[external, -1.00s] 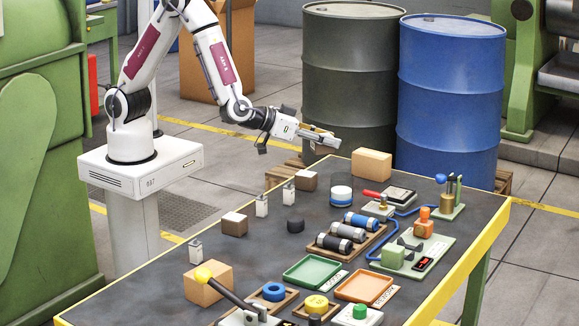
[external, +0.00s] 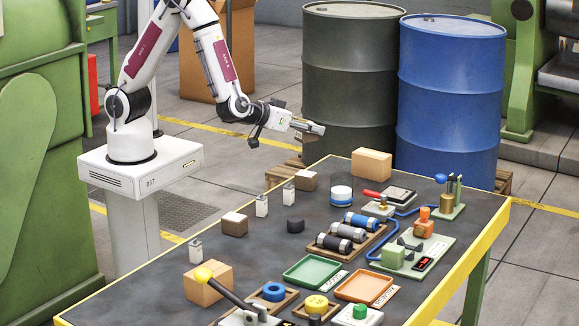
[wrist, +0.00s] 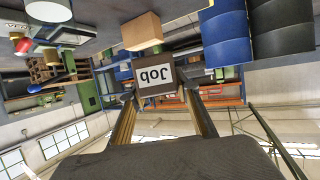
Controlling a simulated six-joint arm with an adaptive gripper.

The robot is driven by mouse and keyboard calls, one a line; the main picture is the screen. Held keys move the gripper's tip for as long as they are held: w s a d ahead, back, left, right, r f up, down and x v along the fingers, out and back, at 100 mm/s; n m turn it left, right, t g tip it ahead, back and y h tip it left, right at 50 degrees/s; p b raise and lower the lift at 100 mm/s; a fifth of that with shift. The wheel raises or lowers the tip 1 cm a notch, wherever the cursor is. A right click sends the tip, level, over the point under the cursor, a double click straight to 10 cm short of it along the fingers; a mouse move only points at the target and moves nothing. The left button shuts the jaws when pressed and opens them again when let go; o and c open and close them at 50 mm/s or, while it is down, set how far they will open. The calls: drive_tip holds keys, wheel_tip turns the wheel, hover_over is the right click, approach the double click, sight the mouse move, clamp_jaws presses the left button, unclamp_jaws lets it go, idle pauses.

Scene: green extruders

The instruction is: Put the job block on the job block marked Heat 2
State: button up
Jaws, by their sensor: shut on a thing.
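My gripper (external: 314,128) is raised in the air above the far left of the table and points to the right. In the wrist view its two fingers (wrist: 160,112) are shut on a brown job block (wrist: 180,72) with a white label reading "Job" upside down. In the external view the held block is hard to tell from the fingertips. Two brown blocks with pale tops stand on the table, one at the back (external: 307,181) and one nearer (external: 235,224). Their lettering is too small to read, so I cannot tell which is Heat 2.
A white and blue round piece (external: 341,195) and a cardboard box (external: 371,164) are at the back. Trays and fixtures crowd the right. Barrels (external: 350,80) stand behind.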

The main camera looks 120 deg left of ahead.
hover_over(309, 172)
drive_tip(key=shift+w+d+f, duration=0.1)
drive_tip(key=shift+w+f, duration=0.05)
drive_tip(key=shift+f, duration=2.7)
drive_tip(key=shift+f, duration=0.1)
drive_tip(key=shift+f, duration=2)
drive_tip(key=o, duration=1.1)
drive_tip(key=shift+f, duration=0.15)
drive_tip(key=shift+o, duration=0.2)
drive_tip(key=shift+s+d+r, duration=0.2)
drive_tip(key=shift+d+r, duration=0.2)
drive_tip(key=shift+d, duration=0.1)
drive_tip(key=v, duration=1.1)
